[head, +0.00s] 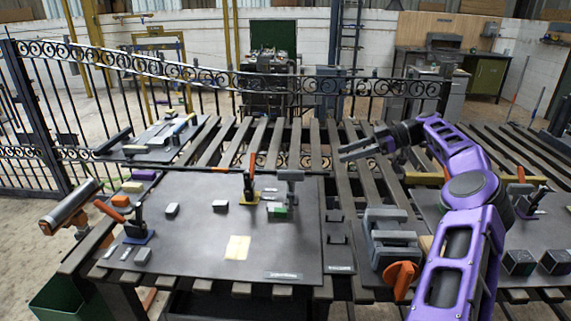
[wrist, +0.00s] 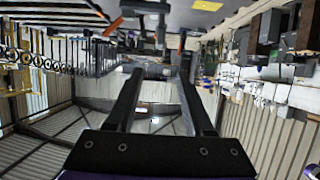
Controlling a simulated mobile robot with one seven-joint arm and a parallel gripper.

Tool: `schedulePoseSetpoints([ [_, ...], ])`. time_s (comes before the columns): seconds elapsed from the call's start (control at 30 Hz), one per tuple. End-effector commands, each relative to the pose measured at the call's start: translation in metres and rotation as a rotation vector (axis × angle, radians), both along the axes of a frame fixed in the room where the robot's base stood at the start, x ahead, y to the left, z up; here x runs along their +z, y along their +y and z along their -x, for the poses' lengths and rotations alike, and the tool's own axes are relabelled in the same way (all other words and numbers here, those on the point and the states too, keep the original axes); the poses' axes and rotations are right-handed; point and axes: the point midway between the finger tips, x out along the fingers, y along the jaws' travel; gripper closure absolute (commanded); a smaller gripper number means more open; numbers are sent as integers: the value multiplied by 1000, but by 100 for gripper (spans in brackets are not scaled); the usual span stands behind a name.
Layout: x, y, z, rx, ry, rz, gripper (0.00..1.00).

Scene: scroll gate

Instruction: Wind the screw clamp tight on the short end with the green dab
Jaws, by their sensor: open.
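A small block with a green dab (head: 279,211) lies on the dark plate (head: 200,225), at the foot of a grey T-topped upright (head: 290,184) that looks like the screw clamp. I cannot tell whether the clamp's screw touches the piece under it. My gripper (head: 352,149) is open and empty, above the slatted bench to the right of and beyond this upright, and apart from it. In the wrist view my gripper's two dark fingers (wrist: 160,75) stand apart with nothing between them. The green dab cannot be made out in the wrist view.
Orange-handled toggle clamps (head: 250,188) (head: 136,226) stand on the plate among several small grey blocks. A grey vise-like fixture with an orange knob (head: 402,276) sits near my arm. A scrolled iron gate (head: 215,80) runs behind the bench. The plate's centre is mostly clear.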

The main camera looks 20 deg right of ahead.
Motion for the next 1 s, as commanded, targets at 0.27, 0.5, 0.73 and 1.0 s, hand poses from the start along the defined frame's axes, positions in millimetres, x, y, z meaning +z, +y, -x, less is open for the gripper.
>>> schedulePoseSetpoints([
  [0.27,-7,14,-6,1,0,0,48],
  [0.5,-24,57,-23,4,1,-1,48],
  [0.73,-44,99,-41,2,2,-1,48],
  [1.0,-61,137,-57,0,-1,0,48],
])
